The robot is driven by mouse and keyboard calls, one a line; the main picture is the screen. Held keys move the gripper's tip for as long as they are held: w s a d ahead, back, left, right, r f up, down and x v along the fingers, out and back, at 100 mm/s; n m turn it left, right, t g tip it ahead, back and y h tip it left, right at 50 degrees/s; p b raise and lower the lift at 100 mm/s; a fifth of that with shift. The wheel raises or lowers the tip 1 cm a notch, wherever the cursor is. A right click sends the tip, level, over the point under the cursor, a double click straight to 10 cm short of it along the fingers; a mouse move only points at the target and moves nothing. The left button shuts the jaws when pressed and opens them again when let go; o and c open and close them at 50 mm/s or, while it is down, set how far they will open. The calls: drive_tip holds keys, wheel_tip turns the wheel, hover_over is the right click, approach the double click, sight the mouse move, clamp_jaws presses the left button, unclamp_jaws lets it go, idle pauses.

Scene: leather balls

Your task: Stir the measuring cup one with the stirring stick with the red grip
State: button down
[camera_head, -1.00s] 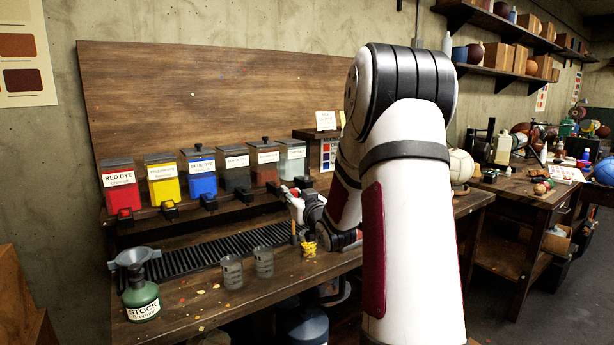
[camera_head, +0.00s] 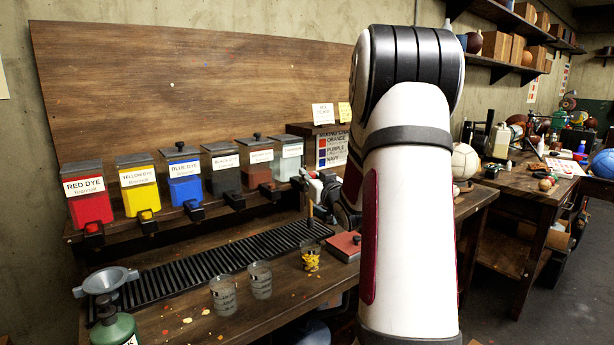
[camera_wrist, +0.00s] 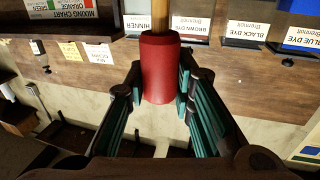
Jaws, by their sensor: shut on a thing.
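My gripper (camera_wrist: 157,95) is shut on the red grip (camera_wrist: 163,65) of the stirring stick, whose wooden shaft (camera_wrist: 190,8) runs out of the top of the wrist view. In the head view the stick's shaft (camera_head: 310,209) hangs upright over the back of the bench, beside my partly hidden gripper. Two clear measuring cups, a left one (camera_head: 223,296) and a right one (camera_head: 260,281), stand on the bench, left of and nearer than the stick. I cannot read which is cup one. Both look empty of dye.
A small cup with yellow bits (camera_head: 311,259) and a reddish box (camera_head: 344,246) stand right of the cups. A black slotted rack (camera_head: 200,266) lies behind them. Dye dispensers (camera_head: 186,178) line the shelf. A funnel (camera_head: 105,281) and green bottle (camera_head: 114,328) are at left.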

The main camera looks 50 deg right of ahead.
sight(312, 223)
drive_tip(key=shift+f+b, duration=4.45)
drive_tip(key=shift+f, duration=2.3)
drive_tip(key=shift+d, duration=0.1)
